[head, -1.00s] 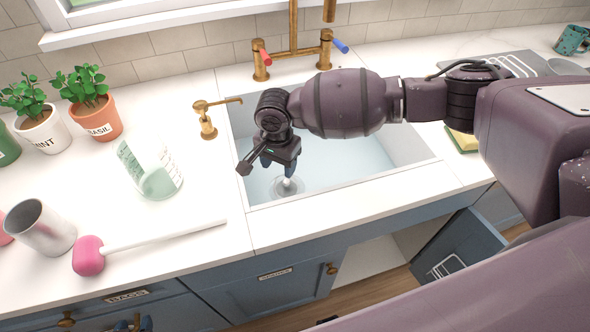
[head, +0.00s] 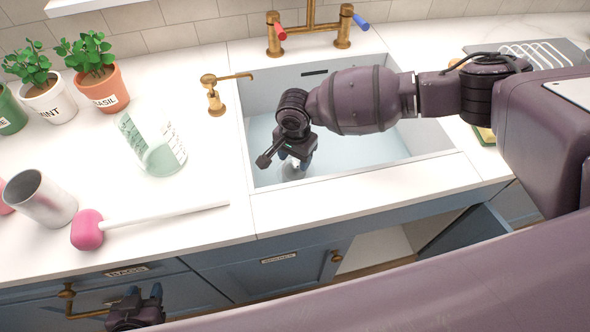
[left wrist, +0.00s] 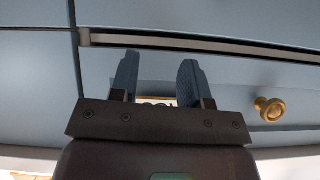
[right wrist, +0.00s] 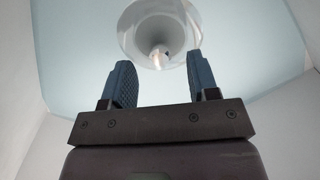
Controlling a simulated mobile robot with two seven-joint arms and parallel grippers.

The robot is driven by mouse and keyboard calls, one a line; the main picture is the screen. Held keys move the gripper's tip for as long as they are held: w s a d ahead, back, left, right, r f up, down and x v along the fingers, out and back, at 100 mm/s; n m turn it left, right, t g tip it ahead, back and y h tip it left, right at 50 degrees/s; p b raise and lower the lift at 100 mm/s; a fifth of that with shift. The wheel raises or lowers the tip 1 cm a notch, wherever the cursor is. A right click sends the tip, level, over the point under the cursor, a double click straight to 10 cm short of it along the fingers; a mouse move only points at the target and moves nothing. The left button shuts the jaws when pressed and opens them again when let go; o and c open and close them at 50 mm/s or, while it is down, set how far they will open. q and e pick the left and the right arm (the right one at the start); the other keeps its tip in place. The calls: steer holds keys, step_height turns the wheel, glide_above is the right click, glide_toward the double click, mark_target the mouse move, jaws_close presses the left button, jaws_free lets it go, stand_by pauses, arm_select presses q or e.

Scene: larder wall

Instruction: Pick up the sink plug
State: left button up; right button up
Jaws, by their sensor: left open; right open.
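The sink plug (right wrist: 159,58) is a pale upright knob in the middle of a round metal drain (right wrist: 140,35) on the sink floor. In the right wrist view it stands just beyond my right gripper (right wrist: 158,72), between the lines of the two fingers. The fingers are open and nothing is between them. In the head view my right gripper (head: 300,164) is down inside the sink (head: 350,150) and hides most of the drain and plug. My left gripper (head: 144,292) is open and empty, low in front of the blue cabinets; it also shows in the left wrist view (left wrist: 158,70).
The sink's front rim (head: 350,180) and side walls surround my right gripper. A brass tap (head: 310,40) stands behind, a brass soap spout (head: 216,98) to the left.

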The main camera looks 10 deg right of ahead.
mark_target(296, 163)
step_height(296, 163, down, 4)
steer(key=shift+r+b, duration=0.2)
steer(key=shift+b, duration=0.2)
steer(key=shift+d, duration=0.1)
steer(key=c, duration=1)
steer(key=shift+r, duration=0.15)
